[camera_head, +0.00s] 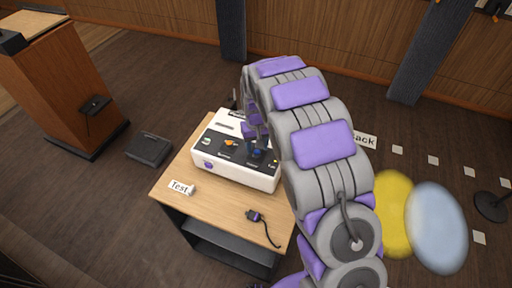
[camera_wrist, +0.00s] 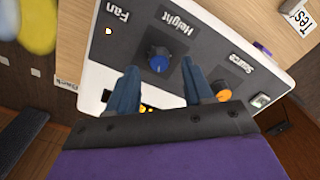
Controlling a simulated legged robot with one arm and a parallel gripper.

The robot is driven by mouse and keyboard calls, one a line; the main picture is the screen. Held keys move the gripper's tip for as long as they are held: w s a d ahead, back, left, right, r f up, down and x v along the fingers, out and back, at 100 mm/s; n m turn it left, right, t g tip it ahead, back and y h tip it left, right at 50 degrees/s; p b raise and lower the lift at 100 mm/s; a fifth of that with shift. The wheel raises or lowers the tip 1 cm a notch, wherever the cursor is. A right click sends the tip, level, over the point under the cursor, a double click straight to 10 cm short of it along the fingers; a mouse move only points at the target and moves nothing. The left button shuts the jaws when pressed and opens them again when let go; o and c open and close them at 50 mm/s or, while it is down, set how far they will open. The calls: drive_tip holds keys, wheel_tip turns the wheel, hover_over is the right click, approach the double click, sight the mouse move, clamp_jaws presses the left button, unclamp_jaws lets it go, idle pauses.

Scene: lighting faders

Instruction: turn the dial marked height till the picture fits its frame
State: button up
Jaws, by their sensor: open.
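A white control box (camera_head: 250,178) with a dark panel stands on a wooden table. In the wrist view, the blue dial (camera_wrist: 158,60) beside the label "Height" (camera_wrist: 178,24) lies between the fingertips of my gripper (camera_wrist: 159,68). The two fingers are spread on either side of it, with gaps visible; I cannot tell their height above the panel. An orange dial (camera_wrist: 221,92) sits by the label "Source". In the head view, my gripper (camera_head: 257,138) is over the right part of the panel, partly hidden by my arm. No framed picture can be made out.
The wooden table (camera_head: 215,207) bears a "Test" card (camera_head: 180,187) and a small cabled device (camera_head: 256,216). A wooden lectern (camera_head: 58,85) and a black box (camera_head: 148,149) stand left. Blurred yellow (camera_head: 393,212) and pale blue (camera_head: 436,228) discs show at right.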

sight(257, 151)
wheel_tip(257, 151, up, 15)
drive_tip(key=p, duration=0.2)
drive_tip(key=shift+a, duration=0.1)
idle(0.4)
drive_tip(key=s+d+r+m, duration=0.1)
drive_tip(key=s+d+r, duration=0.4)
drive_tip(key=s, duration=0.4)
drive_tip(key=s+d+r+m, duration=0.1)
drive_tip(key=s+d+r, duration=0.1)
drive_tip(key=s+d, duration=0.6)
drive_tip(key=s+d+f+m+g, duration=0.1)
drive_tip(key=s, duration=1)
drive_tip(key=s+d+f, duration=0.1)
drive_tip(key=s+d, duration=0.1)
drive_tip(key=s, duration=1)
drive_tip(key=shift+d+m+g, duration=0.25)
drive_tip(key=shift+m+g, duration=0.15)
